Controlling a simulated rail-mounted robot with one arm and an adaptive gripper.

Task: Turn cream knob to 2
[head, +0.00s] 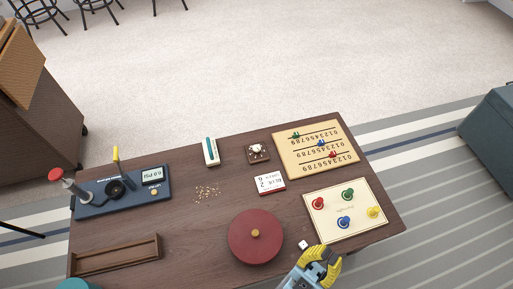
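A small cream knob (257,149) sits on a square dark-brown base (251,161) near the far edge of the table, in the head view. The markings around the knob are too small to read, so its setting cannot be told. My gripper (331,256), with yellow fingers, is at the near edge of the table, well apart from the knob. Its fingers look spread with nothing between them.
The wooden table (200,240) holds a dark red round lid (255,238), a white die (303,245), a numbered board (300,166), a board with coloured pieces (331,194), a flip card (270,183), a cream-and-teal block (211,152), a blue gauge device (112,206) and a wooden tray (118,266).

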